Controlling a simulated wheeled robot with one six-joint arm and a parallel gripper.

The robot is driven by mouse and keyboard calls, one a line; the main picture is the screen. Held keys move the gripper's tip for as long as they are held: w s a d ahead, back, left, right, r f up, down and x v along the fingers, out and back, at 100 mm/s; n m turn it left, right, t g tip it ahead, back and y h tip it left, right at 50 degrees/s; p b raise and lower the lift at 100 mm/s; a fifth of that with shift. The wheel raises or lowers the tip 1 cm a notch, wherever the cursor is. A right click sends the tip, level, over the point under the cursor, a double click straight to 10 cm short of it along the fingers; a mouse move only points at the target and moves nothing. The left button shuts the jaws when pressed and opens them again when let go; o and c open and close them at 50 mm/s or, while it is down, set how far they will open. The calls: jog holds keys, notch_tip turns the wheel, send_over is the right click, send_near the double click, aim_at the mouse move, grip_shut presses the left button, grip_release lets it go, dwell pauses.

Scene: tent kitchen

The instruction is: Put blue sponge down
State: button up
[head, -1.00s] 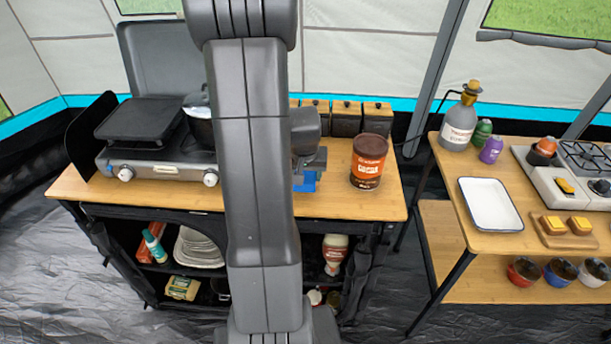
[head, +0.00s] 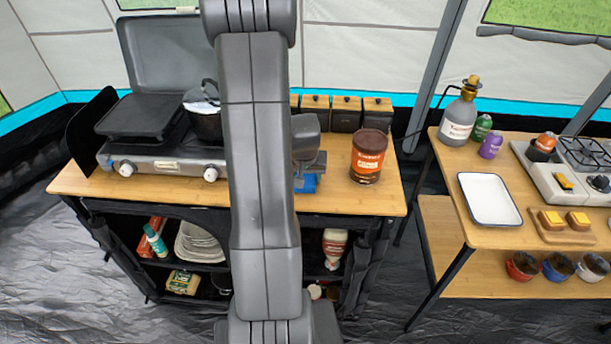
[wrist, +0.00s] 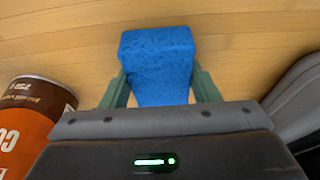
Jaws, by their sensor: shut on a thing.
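The blue sponge (wrist: 157,62) is between the two green fingers of my gripper (wrist: 157,88) in the wrist view, with the wooden tabletop (wrist: 60,40) behind it. In the head view the sponge (head: 306,184) shows as a small blue patch at my gripper (head: 308,172), low over the front part of the tabletop (head: 335,203), just left of the brown and orange can. My gripper is shut on the sponge. I cannot tell whether the sponge touches the wood. My arm hides the middle of the table.
The can (head: 368,157) stands close to the right of my gripper and also shows in the wrist view (wrist: 30,125). Several dark canisters (head: 346,114) line the back. A camp stove (head: 165,157) with a pot (head: 205,112) is on the left. Bare wood lies at the front right.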

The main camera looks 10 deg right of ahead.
jog(key=shift+s+f, duration=0.15)
jog(key=shift+f, duration=0.25)
jog(key=o, duration=0.6)
jog(key=shift+s+a, duration=0.1)
jog(key=shift+o, duration=1.4)
jog(key=shift+a, duration=0.1)
jog(key=shift+s+f, duration=0.1)
jog(key=shift+f, duration=0.05)
jog(key=shift+r+p, duration=0.5)
jog(key=shift+r, duration=0.1)
jog(key=shift+d+r, duration=0.25)
jog(key=v, duration=1.1)
jog(key=shift+r, duration=0.3)
